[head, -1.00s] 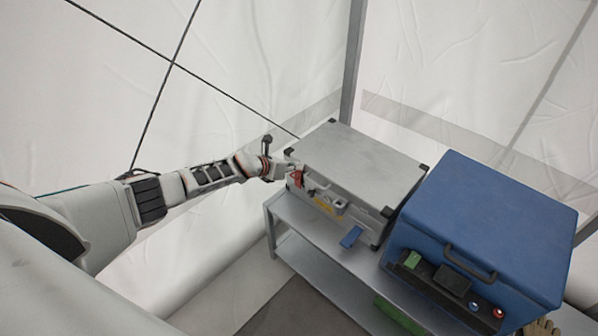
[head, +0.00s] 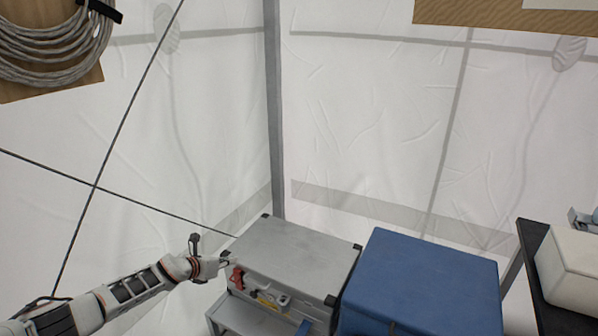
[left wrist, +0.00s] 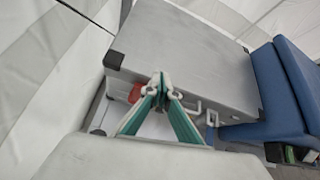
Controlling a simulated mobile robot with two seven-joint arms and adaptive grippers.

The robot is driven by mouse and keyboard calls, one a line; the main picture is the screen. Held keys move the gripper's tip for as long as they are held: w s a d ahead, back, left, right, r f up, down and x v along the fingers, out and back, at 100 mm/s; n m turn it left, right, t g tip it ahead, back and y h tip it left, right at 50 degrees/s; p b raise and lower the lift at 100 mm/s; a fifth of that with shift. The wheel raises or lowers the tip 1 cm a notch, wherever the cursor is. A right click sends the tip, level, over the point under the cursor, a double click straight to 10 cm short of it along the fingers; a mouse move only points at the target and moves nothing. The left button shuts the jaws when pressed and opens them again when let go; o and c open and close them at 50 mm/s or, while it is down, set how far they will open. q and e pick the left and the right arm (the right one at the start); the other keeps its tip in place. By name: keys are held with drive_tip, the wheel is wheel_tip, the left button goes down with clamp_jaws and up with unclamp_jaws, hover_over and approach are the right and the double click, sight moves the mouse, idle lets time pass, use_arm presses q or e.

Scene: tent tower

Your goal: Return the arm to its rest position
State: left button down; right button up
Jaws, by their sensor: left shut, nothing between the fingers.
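My left arm (head: 130,290) reaches in from the lower left in the head view. Its gripper (head: 222,262) is at the front left corner of a grey metal case (head: 295,250), close to a red part (head: 237,277) on the case front. In the left wrist view the green-edged fingers (left wrist: 160,82) meet at their tips, shut with nothing between them, in front of the case (left wrist: 190,55). Whether they touch the case, I cannot tell. My right gripper is not in view.
The case stands on a grey metal shelf (head: 225,314) beside a blue box (head: 425,280). A dark table edge with a white box (head: 572,270) is at the right. White tent walls and a grey pole (head: 274,110) stand behind. Dark ropes cross the left, and a cable coil (head: 50,72) hangs upper left.

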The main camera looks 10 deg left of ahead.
use_arm(q)
drive_tip(key=s+d+f+n+t+h, duration=0.1)
drive_tip(key=s+d+f+n, duration=0.2)
drive_tip(key=s+d+n, duration=0.6)
drive_tip(key=s+d+f+n+h, duration=0.1)
drive_tip(key=s+d+f+n, duration=0.4)
drive_tip(key=s+d, duration=0.65)
drive_tip(key=s+a+r+n+y, duration=0.1)
drive_tip(key=s+a+n+y, duration=0.1)
drive_tip(key=s+n, duration=0.8)
drive_tip(key=s+a+r+n+y, duration=0.1)
drive_tip(key=s+a+n+y, duration=0.1)
drive_tip(key=s+a+n, duration=0.3)
drive_tip(key=s+n, duration=0.4)
drive_tip(key=s, duration=0.2)
drive_tip(key=shift+s+n+g, duration=0.2)
drive_tip(key=shift+n+g, duration=0.1)
drive_tip(key=shift+n, duration=0.1)
drive_tip(key=shift+r, duration=0.1)
